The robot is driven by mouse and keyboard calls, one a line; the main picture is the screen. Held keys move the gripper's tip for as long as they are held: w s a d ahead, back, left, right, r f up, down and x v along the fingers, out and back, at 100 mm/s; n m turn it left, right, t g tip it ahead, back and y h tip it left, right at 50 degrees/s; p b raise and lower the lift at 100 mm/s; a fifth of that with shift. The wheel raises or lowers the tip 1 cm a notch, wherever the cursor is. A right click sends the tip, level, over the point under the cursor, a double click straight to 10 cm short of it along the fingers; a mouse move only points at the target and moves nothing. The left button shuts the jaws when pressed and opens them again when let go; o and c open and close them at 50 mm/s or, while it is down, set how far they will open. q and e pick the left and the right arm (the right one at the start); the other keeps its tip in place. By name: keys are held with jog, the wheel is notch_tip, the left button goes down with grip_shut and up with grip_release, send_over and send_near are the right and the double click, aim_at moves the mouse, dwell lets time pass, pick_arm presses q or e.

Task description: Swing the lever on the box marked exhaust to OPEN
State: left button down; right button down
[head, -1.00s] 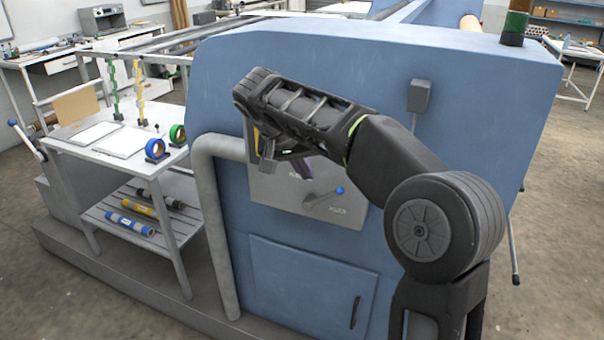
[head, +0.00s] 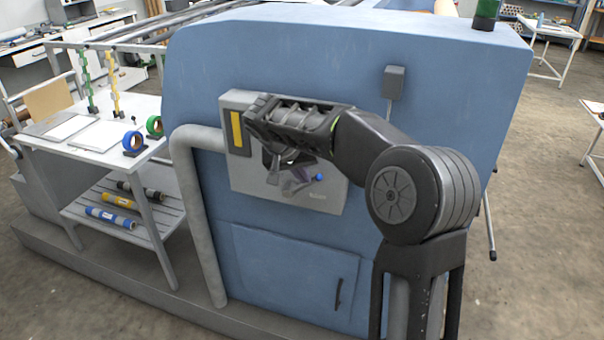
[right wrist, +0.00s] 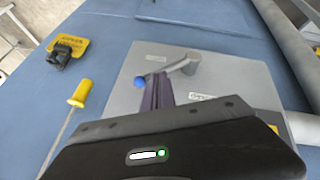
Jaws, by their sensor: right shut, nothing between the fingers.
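The grey box (head: 325,203) is mounted on the blue press wall, and its small labels are too blurred to read. Its grey lever (right wrist: 182,67) ends in a blue knob (head: 319,177). The knob also shows in the right wrist view (right wrist: 140,82), left of the lever's pivot. My right gripper (head: 293,186) is shut and empty in front of the box, close to the lever and partly hiding it in the head view. Its purple-grey fingers (right wrist: 157,92) show just below the lever in the wrist view; I cannot tell whether they touch it. My left gripper is out of view.
A grey pipe (head: 195,185) bends down left of the box. A small grey switch box (head: 395,82) sits above right. A door handle (head: 339,293) is below. A white table (head: 88,150) with tape rolls stands left. Open floor lies right.

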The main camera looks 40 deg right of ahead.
jog(key=shift+s+d+f+m+t+y+b, duration=0.25)
jog(key=shift+s+d+f+t+y+b, duration=0.25)
jog(key=shift+b, duration=1.7)
jog(key=shift+s+d+f+m+t+y+b, duration=0.25)
jog(key=shift+s+f+t+b, duration=0.5)
jog(key=shift+b, duration=1.4)
jog(key=shift+s+d+f+m+t+y+b, duration=0.25)
jog(key=shift+f+t+y+b, duration=0.35)
jog(key=shift+b, duration=1.6)
jog(key=shift+s+d+f, duration=0.1)
jog(key=shift+f, duration=0.05)
jog(key=shift+w+a+r+p, duration=0.4)
jog(key=shift+w+r, duration=0.05)
jog(key=shift+w, duration=0.15)
